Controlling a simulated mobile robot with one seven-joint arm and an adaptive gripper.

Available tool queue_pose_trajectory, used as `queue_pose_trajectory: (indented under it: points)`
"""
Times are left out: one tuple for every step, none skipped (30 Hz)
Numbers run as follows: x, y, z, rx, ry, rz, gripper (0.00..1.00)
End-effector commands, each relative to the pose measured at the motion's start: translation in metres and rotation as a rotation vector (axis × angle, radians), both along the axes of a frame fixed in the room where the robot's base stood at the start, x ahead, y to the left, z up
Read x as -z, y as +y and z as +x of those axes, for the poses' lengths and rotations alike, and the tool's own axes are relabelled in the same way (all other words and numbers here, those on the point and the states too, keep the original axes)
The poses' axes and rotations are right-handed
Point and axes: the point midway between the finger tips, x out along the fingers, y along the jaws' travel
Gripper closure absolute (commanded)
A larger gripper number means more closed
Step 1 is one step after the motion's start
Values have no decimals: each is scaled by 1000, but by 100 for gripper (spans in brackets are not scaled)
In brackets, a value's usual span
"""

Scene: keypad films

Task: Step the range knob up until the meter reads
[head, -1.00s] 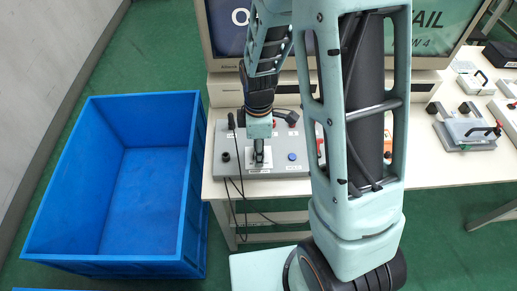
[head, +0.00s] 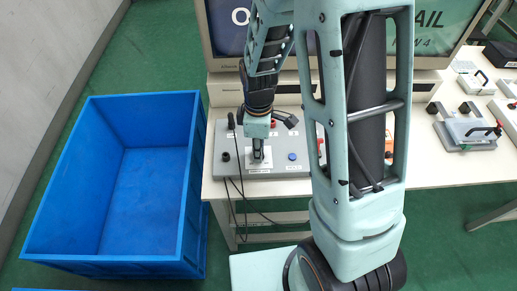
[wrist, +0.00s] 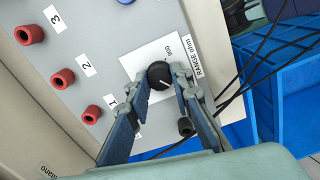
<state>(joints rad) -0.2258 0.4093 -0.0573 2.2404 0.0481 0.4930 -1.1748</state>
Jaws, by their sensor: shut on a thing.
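The range knob (wrist: 158,72) is round and black with a white pointer line. It sits on a white plate (wrist: 136,62) beside the label "RANGE ohm" (wrist: 194,58), with a small number printed near it. In the wrist view my gripper (wrist: 160,78) has its two fingers closed on opposite sides of the knob. In the head view my gripper (head: 257,153) points down at the grey panel (head: 226,168) and hides the knob. I see no meter reading; my arm covers part of the screen (head: 226,30) behind.
Red sockets (wrist: 62,78) numbered 1 to 3 line the panel. Black cables (wrist: 262,62) hang off its edge. A large blue crate (head: 190,200) stands left of the table (head: 450,172). Other fixtures (head: 465,130) sit on the right.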

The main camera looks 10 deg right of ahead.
Motion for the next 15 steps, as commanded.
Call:
queue_pose_trajectory:
  points:
    - [0,0,0,36,-1,0,100]
    - [0,0,0,62,-1,0,100]
    - [0,0,0,97,-1,0,100]
    - [0,0,1,124,-1,0,100]
    - [0,0,1,152,-1,0,100]
    - [0,0,1,191,-1,0,100]
    - [0,0,1,219,-1,1,100]
    - [0,0,1,248,-1,1,100]
    - [0,0,1,286,-1,1,100]
    - [0,0,1,315,-1,1,100]
    - [0,0,1,343,-1,0,100]
    - [0,0,1,381,-1,1,100]
    - [0,0,1,410,-1,1,100]
    - [0,0,1,438,-1,1,100]
    - [0,0,1,476,-1,1,100]
